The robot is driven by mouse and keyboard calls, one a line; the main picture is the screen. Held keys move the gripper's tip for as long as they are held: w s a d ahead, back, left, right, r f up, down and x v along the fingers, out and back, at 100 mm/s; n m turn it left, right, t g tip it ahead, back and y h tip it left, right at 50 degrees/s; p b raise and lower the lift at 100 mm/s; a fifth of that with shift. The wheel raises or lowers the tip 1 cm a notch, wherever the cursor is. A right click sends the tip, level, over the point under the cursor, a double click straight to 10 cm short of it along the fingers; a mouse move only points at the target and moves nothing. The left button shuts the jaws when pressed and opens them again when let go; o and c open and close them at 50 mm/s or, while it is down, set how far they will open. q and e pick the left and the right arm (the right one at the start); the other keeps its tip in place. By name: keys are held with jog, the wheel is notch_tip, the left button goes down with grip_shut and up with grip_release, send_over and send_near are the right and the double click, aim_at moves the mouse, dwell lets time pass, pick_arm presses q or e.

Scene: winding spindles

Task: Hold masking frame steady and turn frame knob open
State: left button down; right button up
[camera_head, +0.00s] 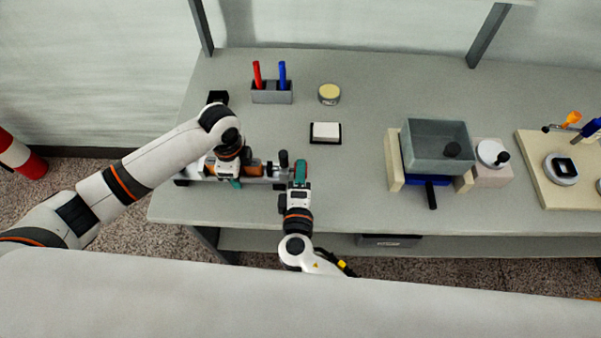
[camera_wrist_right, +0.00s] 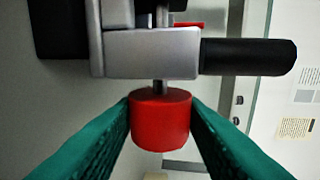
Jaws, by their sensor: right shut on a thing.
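The masking frame (camera_head: 270,180) is a grey metal fixture near the table's front left edge, with black and orange-brown parts. In the right wrist view its grey block (camera_wrist_right: 150,55) carries a black handle (camera_wrist_right: 248,57) pointing right. A red round knob (camera_wrist_right: 160,120) sits on a short metal shaft from that block. My right gripper (camera_head: 301,168) is shut on the red knob, with one green finger on each side. My left gripper (camera_head: 228,174) is down at the frame's left part; its own wrist hides its grasp. The knob is hidden in the head view.
A pen holder (camera_head: 272,97) with a red and a blue pen, a round tin (camera_head: 329,93) and a white pad (camera_head: 326,132) stand behind. The table between pad and bin is clear.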

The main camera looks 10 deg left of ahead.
jog(key=shift+d+f, duration=0.1)
jog(key=shift+f, duration=0.05)
jog(key=o, duration=1)
jog(key=shift+s, duration=0.1)
jog(key=s+r, duration=0.1)
jog(key=s, duration=1)
jog(key=shift+s+d+r, duration=0.3)
jog(key=shift+s+r, duration=0.05)
